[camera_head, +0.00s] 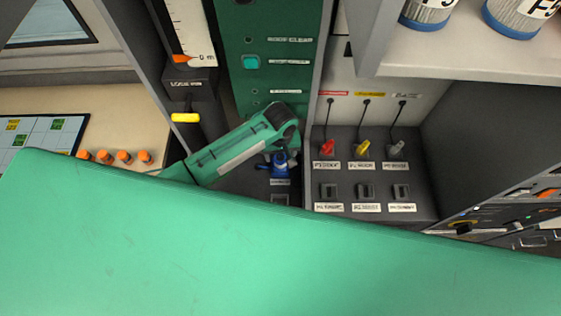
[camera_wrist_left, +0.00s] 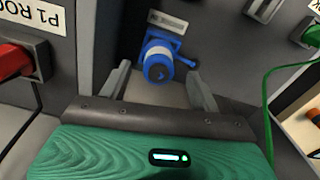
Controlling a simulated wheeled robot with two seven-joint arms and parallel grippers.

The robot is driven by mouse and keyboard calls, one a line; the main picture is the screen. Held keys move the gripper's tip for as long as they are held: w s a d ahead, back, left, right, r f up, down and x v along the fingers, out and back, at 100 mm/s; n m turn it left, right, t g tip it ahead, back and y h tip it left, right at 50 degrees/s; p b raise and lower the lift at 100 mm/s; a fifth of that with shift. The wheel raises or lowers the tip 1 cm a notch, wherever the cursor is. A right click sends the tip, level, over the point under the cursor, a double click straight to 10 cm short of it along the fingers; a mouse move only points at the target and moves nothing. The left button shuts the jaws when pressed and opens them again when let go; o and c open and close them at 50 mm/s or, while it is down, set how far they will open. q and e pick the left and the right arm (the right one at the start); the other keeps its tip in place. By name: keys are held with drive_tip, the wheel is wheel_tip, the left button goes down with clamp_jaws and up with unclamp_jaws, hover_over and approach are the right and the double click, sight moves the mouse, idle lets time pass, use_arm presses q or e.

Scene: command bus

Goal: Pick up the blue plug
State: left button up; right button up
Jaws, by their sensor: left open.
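The blue plug (camera_head: 279,166) is in the dark panel left of the red plug, partly hidden by my left wrist in the head view. In the left wrist view the blue plug (camera_wrist_left: 158,66) shows its round end, just beyond and between the fingertips. A pale label sits behind it. My left gripper (camera_wrist_left: 160,84) is open, one finger on each side of the plug, with nothing held. I cannot tell whether the fingers touch it. In the head view my left gripper (camera_head: 280,152) is mostly hidden by its own wrist. My right gripper is not in view.
Red (camera_head: 327,147), yellow (camera_head: 362,147) and grey (camera_head: 396,148) plugs stand in a row to the right, with cables above. A red connector (camera_wrist_left: 14,62) is close at left in the wrist view. A green cable (camera_wrist_left: 268,95) hangs at right. A shelf (camera_head: 465,55) overhangs the right side.

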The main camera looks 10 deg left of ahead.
sight(280, 157)
use_arm(q)
drive_tip(key=shift+f+p, duration=0.45)
drive_tip(key=f+p, duration=0.1)
drive_tip(key=f, duration=0.2)
drive_tip(key=shift+w, duration=0.2)
drive_tip(key=shift+f, duration=0.65)
drive_tip(key=c, duration=1.1)
drive_tip(key=shift+c, duration=0.3)
drive_tip(key=shift+r+p, duration=0.1)
drive_tip(key=shift+p, duration=0.2)
